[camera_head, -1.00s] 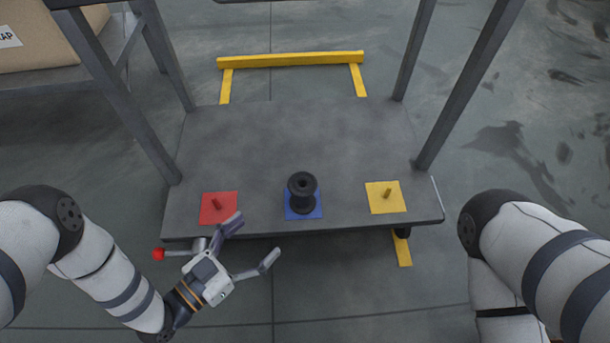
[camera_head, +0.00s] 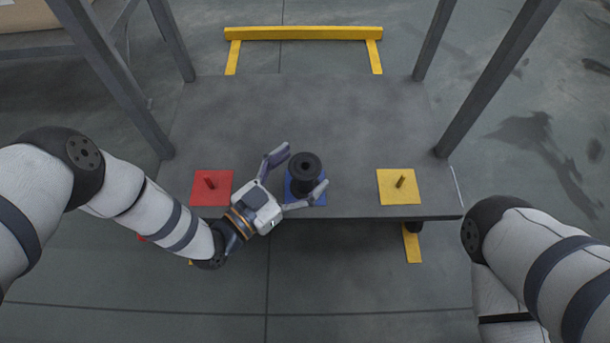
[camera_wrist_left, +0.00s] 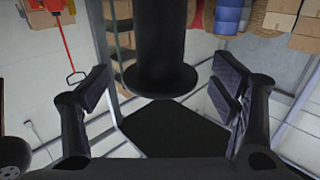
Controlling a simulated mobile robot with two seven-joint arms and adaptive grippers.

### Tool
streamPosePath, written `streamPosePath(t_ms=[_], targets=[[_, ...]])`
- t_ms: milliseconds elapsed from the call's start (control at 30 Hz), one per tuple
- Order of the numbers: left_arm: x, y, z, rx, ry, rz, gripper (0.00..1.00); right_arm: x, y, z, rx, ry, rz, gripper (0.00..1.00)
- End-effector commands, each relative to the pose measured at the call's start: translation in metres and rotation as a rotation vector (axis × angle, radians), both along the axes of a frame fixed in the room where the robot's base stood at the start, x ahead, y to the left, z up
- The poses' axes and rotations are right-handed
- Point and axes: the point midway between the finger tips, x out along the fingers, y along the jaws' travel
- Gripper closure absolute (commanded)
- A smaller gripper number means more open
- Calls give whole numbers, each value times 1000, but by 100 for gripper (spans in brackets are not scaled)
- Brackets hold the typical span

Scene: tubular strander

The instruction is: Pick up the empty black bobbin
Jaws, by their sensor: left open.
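The black bobbin (camera_head: 304,170) stands upright on the blue square (camera_head: 291,189) at the front middle of the grey table. My left gripper (camera_head: 298,172) is open, with one finger on the bobbin's far left side and the other at its near right side. In the left wrist view the bobbin (camera_wrist_left: 152,50) shows large between the spread fingers (camera_wrist_left: 163,88), with a visible gap on each side. Part of the blue square is hidden by the bobbin and gripper. My right gripper is out of view.
A red square (camera_head: 212,193) with a red peg lies to the left on the table (camera_head: 255,110), and a yellow square (camera_head: 397,196) with a peg to the right. Grey posts rise at the table's sides. The table's middle and back are clear.

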Motion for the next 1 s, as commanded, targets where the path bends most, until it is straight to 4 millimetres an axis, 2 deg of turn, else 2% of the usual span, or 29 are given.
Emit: streamPosePath(t_ms=[167,300,400,667,767,900,1000], targets=[[0,0,1,0,0,0,23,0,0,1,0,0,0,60],[0,0,1,0,0,1,54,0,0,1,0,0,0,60],[0,1,1,0,0,1,72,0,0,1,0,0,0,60],[0,1,3,0,-1,1,73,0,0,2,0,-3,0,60],[1,1,22,0,-6,0,73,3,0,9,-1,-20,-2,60],[1,1,64,-1,-9,1,73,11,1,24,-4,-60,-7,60],[1,1,86,-1,-8,0,73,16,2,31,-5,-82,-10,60]])
